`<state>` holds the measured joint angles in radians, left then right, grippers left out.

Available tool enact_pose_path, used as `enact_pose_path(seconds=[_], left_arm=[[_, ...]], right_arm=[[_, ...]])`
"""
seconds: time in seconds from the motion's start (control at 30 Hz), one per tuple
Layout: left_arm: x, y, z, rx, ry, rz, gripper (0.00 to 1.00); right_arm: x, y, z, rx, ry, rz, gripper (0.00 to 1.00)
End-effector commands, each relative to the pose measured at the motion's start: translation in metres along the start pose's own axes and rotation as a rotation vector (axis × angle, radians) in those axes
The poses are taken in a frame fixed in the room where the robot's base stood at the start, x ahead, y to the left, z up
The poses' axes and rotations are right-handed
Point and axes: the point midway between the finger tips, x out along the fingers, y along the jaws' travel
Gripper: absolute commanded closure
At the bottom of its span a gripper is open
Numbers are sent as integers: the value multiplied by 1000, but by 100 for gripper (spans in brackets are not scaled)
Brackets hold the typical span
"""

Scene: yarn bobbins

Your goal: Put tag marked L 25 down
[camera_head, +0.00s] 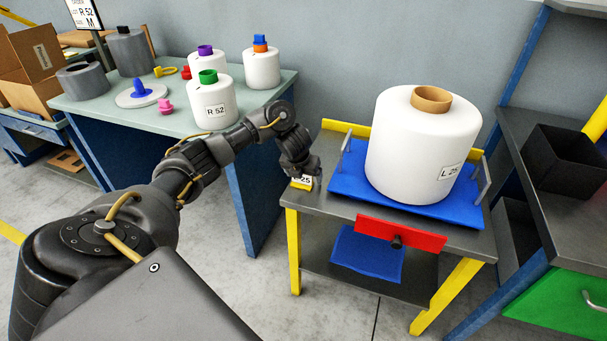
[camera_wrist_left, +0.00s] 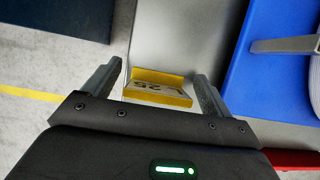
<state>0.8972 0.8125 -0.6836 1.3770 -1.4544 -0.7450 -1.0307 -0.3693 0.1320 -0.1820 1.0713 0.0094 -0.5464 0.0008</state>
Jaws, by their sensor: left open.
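The yellow tag with a white face (camera_head: 302,182) sits at the left edge of the grey cart top, and "25" is readable on it. In the left wrist view the tag (camera_wrist_left: 158,88) lies between and just ahead of the fingers of my left gripper (camera_wrist_left: 158,88), which are spread apart on both sides of it. In the head view my left gripper (camera_head: 303,170) is right above the tag and partly hides it. A large white bobbin (camera_head: 415,150) labelled "L 25" stands upright on the blue tray (camera_head: 345,187) of the cart. My right gripper is not seen.
The grey cart (camera_head: 330,205) has a red front plate (camera_head: 400,233) and yellow legs. A green-topped table (camera_head: 185,122) at the left holds several bobbins, one labelled "R 52". A dark shelf with a black bin (camera_head: 560,160) stands at the right.

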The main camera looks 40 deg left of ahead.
Motion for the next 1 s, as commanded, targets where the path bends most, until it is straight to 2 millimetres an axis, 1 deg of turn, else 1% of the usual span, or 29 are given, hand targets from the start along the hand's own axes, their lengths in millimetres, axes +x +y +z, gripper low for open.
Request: enact_pose_path(seconds=[0.13,0.17,0.2,0.37,0.43,0.5,0.53,0.6,0.7,0.8,0.9,1.0], left_arm=[[-5,0,2,0,-1,0,15],[-6,0,2,0,-1,0,15],[-9,0,2,1,-2,1,15],[-25,0,3,2,-3,1,15],[-32,1,3,2,-2,1,15],[-52,1,6,4,-5,1,15],[-58,1,5,4,-4,2,15],[-75,0,6,4,-6,0,15],[-93,0,4,4,-4,0,15],[-107,0,3,3,-2,0,15],[-116,0,2,3,-2,0,15],[-121,0,2,0,-1,0,15]], right_arm=[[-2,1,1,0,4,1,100],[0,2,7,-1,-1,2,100],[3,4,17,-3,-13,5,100],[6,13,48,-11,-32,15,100],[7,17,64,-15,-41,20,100],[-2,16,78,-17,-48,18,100],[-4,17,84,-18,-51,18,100],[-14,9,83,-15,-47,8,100],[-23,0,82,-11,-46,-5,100],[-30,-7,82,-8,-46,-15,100],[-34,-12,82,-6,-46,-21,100],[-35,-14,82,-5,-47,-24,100]])
